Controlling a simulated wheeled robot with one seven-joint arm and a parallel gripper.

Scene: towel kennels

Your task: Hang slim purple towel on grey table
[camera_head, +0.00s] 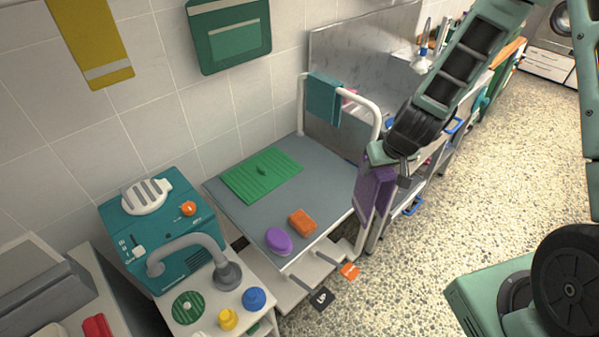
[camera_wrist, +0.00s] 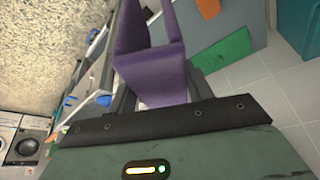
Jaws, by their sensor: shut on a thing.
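The slim purple towel (camera_head: 374,192) hangs folded from my gripper (camera_head: 392,168), which is shut on it. It hangs at the right side of the grey table (camera_head: 243,215); I cannot tell whether it touches the edge. In the wrist view, the purple towel (camera_wrist: 155,72) fills the space in front of my gripper (camera_wrist: 158,95), and part of the table top (camera_wrist: 240,35) shows behind it. The table has a white rail (camera_head: 362,103) along its far end, with a teal towel (camera_head: 323,101) draped over the rail's left part. The rail's right part is bare.
On the table lie a green ribbed mat (camera_head: 262,176), an orange block (camera_head: 302,222) and a purple oval item (camera_head: 278,241). A teal machine (camera_head: 165,230) stands at left. A sink unit (camera_head: 365,50) is behind. Speckled floor (camera_head: 470,190) at right is open.

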